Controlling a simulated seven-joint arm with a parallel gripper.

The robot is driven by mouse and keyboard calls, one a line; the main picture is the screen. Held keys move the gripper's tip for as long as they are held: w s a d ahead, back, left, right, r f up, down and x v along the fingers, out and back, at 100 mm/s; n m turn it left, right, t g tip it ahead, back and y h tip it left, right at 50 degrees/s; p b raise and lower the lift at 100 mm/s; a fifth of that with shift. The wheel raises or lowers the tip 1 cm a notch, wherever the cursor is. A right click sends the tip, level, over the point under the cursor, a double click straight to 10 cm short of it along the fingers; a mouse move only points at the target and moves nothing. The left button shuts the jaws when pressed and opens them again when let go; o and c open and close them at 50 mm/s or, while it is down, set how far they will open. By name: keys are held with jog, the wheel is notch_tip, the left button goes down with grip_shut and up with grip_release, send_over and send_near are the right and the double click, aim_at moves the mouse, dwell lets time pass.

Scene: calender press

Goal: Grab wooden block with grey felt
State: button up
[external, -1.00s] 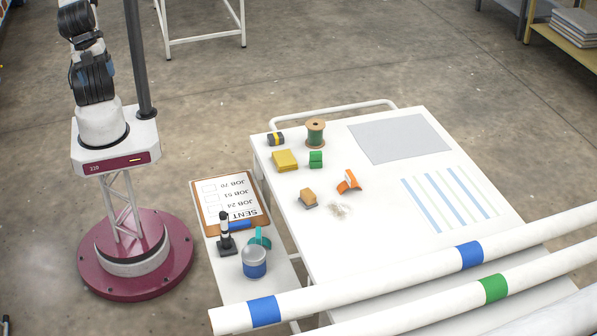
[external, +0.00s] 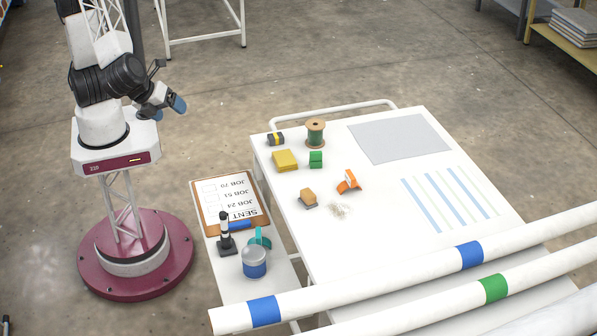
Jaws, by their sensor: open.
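The wooden block with grey felt (external: 308,197) lies on the white table (external: 290,222), left of the orange item. Its tan wood is on top and a grey layer shows at its lower edge. My gripper (external: 178,106), with blue fingertips, is in the air beside my base, well to the left of the table and far from the block. It is open and nothing shows between its fingers.
Near the block are an orange tool (external: 348,181), a yellow block (external: 285,160), a green block (external: 316,159), a spool (external: 315,133) and a dark block with a yellow band (external: 276,139). A side shelf holds a clipboard (external: 209,232), a stamp (external: 226,240) and a cup (external: 254,263). White rollers (external: 400,280) cross the front.

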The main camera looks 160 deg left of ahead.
jog(key=w+a+f+m+g+y, duration=0.1)
jog(key=w+a+f+m+y, duration=0.1)
jog(key=w+a+f, duration=0.4)
jog(key=w+a+f+m+y, duration=0.1)
jog(key=w+a+f+m, duration=0.2)
jog(key=a, duration=0.6)
jog(key=m+y, duration=0.3)
jog(key=m, duration=0.1)
send_near(307, 193)
jog(key=x, duration=0.2)
jog(key=shift+a+f, duration=0.25)
jog(key=shift+a, duration=0.05)
jog(key=shift+x, duration=1.35)
jog(key=shift+x, duration=2.6)
jog(key=shift+s, duration=0.1)
jog(key=c, duration=0.9)
jog(key=shift+r, duration=0.15)
jog(key=shift+c, duration=0.2)
